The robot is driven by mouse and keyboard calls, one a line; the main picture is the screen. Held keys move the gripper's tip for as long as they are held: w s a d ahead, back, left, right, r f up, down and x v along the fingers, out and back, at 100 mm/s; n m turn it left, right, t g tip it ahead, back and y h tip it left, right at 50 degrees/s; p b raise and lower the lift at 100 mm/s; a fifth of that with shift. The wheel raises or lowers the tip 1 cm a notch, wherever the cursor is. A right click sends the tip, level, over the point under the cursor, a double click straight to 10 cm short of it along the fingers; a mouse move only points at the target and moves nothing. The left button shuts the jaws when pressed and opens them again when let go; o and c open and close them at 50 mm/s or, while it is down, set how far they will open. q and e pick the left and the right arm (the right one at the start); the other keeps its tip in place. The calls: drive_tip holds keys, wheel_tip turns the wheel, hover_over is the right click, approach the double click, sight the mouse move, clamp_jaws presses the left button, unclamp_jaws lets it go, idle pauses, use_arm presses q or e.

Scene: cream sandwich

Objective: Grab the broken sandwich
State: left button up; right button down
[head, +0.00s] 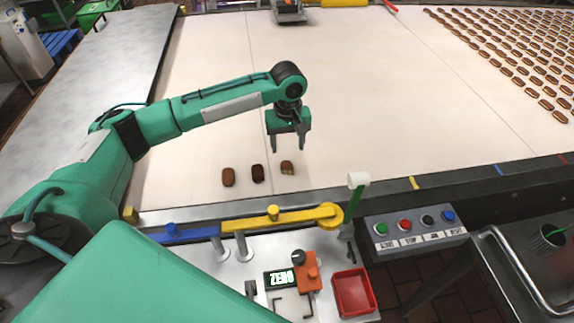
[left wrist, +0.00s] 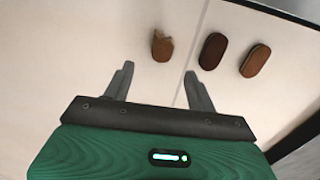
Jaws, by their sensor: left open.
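Three small brown sandwiches lie in a row on the cream conveyor (head: 215,80). The broken sandwich (head: 287,168) is at the right end of the row in the head view, with a ragged, lighter end. In the left wrist view the broken sandwich (left wrist: 162,46) is the leftmost one, its jagged edge at the top. A dark sandwich (head: 257,173) lies in the middle and a reddish-brown sandwich (head: 228,177) at the left end. My left gripper (head: 289,147) is open and empty, pointing down just behind the broken sandwich, apart from it. My right gripper is not seen.
Many sandwiches (head: 520,60) lie in rows at the far right. A blue and yellow bar (head: 290,216) runs along the front edge. A red tray (head: 353,292), an orange device (head: 309,272) and a button box (head: 415,230) stand in front. The belt around the three sandwiches is clear.

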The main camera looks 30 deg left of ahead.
sight(286, 165)
use_arm(q)
drive_tip(key=shift+f, duration=1.1)
drive_tip(key=f, duration=0.1)
drive_tip(key=f+p, duration=0.1)
drive_tip(key=f, duration=0.2)
drive_tip(key=shift+s+f+p, duration=0.15)
drive_tip(key=shift+s+p, duration=0.15)
drive_tip(key=shift+p, duration=0.1)
drive_tip(key=shift+f, duration=0.3)
drive_tip(key=c, duration=1)
drive_tip(key=shift+c, duration=0.2)
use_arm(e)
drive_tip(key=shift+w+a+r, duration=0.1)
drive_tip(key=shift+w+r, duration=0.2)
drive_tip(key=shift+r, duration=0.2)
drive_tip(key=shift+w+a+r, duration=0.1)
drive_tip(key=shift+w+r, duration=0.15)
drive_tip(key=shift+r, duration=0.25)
use_arm(q)
drive_tip(key=shift+r, duration=0.1)
